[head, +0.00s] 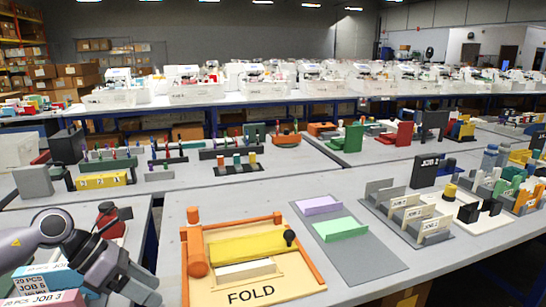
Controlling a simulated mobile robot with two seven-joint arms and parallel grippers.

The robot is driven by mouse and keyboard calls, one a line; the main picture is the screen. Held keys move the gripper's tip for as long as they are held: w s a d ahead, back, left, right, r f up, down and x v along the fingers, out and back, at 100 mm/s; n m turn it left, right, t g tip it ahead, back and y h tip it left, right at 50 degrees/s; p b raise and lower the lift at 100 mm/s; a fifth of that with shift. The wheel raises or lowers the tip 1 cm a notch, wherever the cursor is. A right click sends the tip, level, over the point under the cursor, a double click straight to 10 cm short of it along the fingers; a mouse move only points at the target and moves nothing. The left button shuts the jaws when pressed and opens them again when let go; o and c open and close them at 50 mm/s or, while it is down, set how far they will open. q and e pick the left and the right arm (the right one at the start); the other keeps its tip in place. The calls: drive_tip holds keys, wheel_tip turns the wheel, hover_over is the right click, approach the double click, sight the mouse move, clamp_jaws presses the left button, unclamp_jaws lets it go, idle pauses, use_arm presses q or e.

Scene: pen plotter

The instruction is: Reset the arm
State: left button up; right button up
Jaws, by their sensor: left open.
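My left arm comes in from the lower left, and its grey gripper (146,290) hangs low, pointing down and right, left of the FOLD board. Its jaws are open, and nothing shows between them; the tips are small and dark. My right gripper is not in view. The cream FOLD board (297,286) lies on the near table. It has orange side bars, an orange post (196,255) at the left, a yellow bar (240,246) across it, and a black knob (290,237) at the right. My gripper is apart from the board.
Labelled JOB boxes (42,283) lie at the lower left, below my arm. A grey mat (352,255) with purple and green blocks lies right of the board. Grey labelled holders (408,211) stand further right. More tables with pegs and bins fill the back.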

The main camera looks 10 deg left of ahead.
use_arm(q)
drive_tip(key=d+f+n+t+h+p, duration=0.15)
drive_tip(key=d+n+t+h, duration=0.55)
drive_tip(key=d+n, duration=0.75)
drive_tip(key=s+f+n+y+p, duration=0.1)
drive_tip(key=s+f+n+y, duration=0.3)
drive_tip(key=n, duration=0.5)
drive_tip(key=s+f+n+y+p, duration=0.1)
drive_tip(key=s+f+n+y, duration=0.3)
drive_tip(key=f+n, duration=0.4)
drive_tip(key=s+a+f+n+y+p, duration=0.1)
drive_tip(key=s+f+n+y, duration=0.3)
drive_tip(key=f+n, duration=0.3)
drive_tip(key=s+n, duration=0.1)
drive_tip(key=n, duration=0.2)
drive_tip(key=shift+s+y, duration=0.25)
drive_tip(key=shift+y, duration=0.15)
